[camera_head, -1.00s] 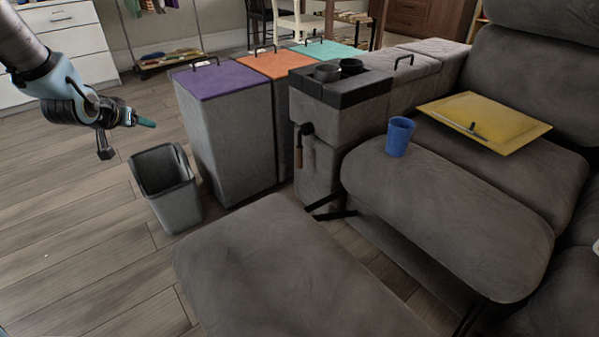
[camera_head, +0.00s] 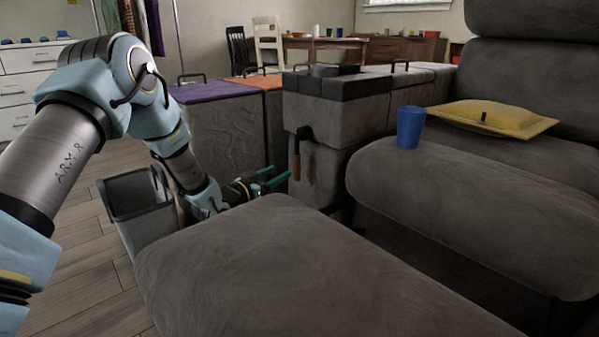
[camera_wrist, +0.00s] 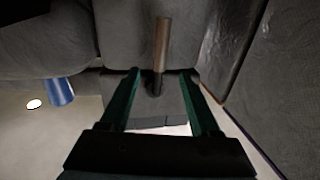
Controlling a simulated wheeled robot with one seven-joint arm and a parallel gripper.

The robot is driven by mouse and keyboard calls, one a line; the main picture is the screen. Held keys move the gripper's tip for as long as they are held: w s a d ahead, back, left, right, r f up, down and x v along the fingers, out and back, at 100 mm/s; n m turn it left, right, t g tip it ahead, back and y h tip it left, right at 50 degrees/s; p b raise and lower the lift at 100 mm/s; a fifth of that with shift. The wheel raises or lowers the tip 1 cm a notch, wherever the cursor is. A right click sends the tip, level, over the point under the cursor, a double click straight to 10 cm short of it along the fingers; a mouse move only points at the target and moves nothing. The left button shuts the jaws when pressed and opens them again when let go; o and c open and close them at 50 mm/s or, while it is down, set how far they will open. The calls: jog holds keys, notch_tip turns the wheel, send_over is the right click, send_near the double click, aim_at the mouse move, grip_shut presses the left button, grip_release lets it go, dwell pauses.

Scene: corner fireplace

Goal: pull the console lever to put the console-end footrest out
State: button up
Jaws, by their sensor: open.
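The console lever (camera_head: 297,158) has a brown wooden handle hanging down from a dark pivot on the grey console's (camera_head: 330,132) front. My gripper (camera_head: 281,179) is just left of the lever's lower end, with its green fingers apart and nothing between them. In the wrist view, the lever (camera_wrist: 161,45) lies ahead of and between my open fingertips (camera_wrist: 163,73); I see no contact. A grey padded cushion (camera_head: 300,270) fills the foreground, and another (camera_head: 470,210) lies to the right. I cannot tell which is the console-end footrest.
A blue cup (camera_head: 410,127) stands on the right-hand cushion. A yellow cushion (camera_head: 495,118) lies on the seat behind. A grey bin (camera_head: 137,200) is left of my forearm. Purple-topped (camera_head: 210,91) and orange-topped (camera_head: 258,82) boxes stand beside the console. My forearm reaches over a narrow gap.

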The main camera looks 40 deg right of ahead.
aim_at(294, 164)
jog(key=d+b, duration=0.1)
jog(key=d, duration=0.2)
jog(key=w+d+b, duration=0.1)
jog(key=d, duration=0.2)
jog(key=d+b, duration=0.2)
jog(key=d, duration=0.1)
jog(key=shift+w+d, duration=0.1)
jog(key=shift+w, duration=0.05)
jog(key=shift+d, duration=0.5)
grip_shut()
dwell(0.7)
